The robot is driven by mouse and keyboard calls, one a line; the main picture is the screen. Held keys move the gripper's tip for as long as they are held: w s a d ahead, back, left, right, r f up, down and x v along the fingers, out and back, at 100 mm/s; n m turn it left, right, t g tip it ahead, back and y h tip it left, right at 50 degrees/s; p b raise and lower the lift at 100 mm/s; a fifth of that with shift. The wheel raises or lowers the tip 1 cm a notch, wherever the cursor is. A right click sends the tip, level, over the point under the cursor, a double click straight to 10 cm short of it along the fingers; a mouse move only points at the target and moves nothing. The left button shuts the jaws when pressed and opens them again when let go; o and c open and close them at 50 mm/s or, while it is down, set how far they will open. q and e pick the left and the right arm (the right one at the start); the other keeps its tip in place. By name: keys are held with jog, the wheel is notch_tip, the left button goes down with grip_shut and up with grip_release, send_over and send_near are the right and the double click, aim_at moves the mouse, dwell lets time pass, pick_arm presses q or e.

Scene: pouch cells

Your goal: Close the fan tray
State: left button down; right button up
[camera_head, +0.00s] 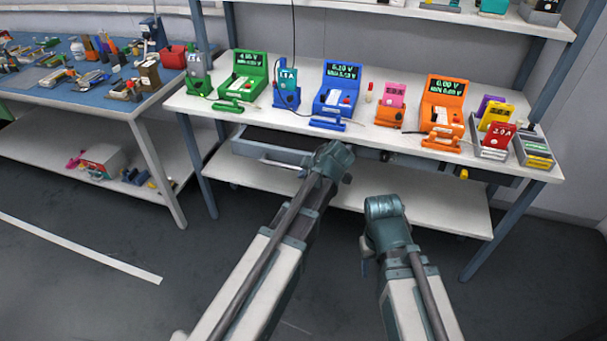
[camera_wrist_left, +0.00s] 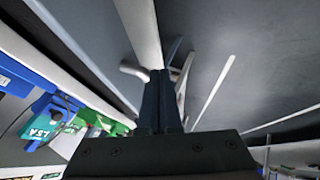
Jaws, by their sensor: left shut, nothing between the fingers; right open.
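The fan tray appears to be the grey drawer-like unit (camera_head: 272,151) under the front edge of the bench in the head view. It juts out at the left, with a pale handle bar along its front. My left gripper (camera_head: 333,160) is just right of it, its fingers hidden behind the wrist. In the left wrist view its fingers (camera_wrist_left: 160,100) are shut and empty, close to a pale hooked bar (camera_wrist_left: 134,72); I cannot tell whether they touch. My right gripper (camera_head: 386,208) is open, low in front of the lower shelf, its fingers mostly hidden.
The white bench (camera_head: 205,104) carries several coloured meters and chargers. Its lower shelf (camera_head: 455,210) is bare where seen. A blue-topped table (camera_head: 95,100) with tools stands at the left. The floor in front is clear.

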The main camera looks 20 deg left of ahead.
aim_at(315, 148)
pick_arm(q)
jog(key=w, duration=1.1)
jog(key=shift+w+d, duration=0.25)
jog(key=shift+w, duration=0.1)
jog(key=shift+r, duration=0.1)
jog(key=shift+a, duration=0.1)
